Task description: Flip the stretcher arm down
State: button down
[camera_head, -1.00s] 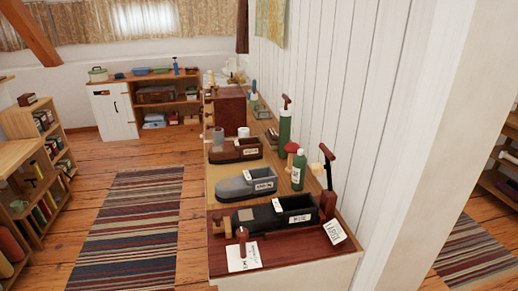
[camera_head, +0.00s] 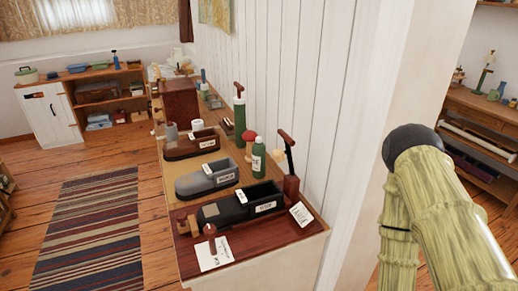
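A dark shoe-shaped piece (camera_head: 240,208) with a white label lies on the dark red board at the near end of the counter. At its right end a reddish-brown block (camera_head: 291,186) carries a thin black arm (camera_head: 290,158) with a brown handle on top. This arm stands nearly upright, tilted slightly left, close to the white plank wall. I take it for the stretcher arm. My gripper is not in view. Only pale green links of my arm show at the right, with a dark rounded end, well apart from the stretcher.
Grey (camera_head: 206,179) and brown (camera_head: 191,144) shoe-shaped pieces lie behind on the counter. Green bottles (camera_head: 258,155) stand near the wall. A paper (camera_head: 215,254) and small red-brown knob piece are at the front. A wall end (camera_head: 370,130) stands right of the counter. Striped rug and floor lie left.

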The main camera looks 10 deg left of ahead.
aim_at(277, 154)
jog(key=u, duration=1.9)
jog(key=k, duration=0.85)
jog(key=z, duration=1.55)
jog(key=i, duration=0.5)
jog(key=u, duration=0.05)
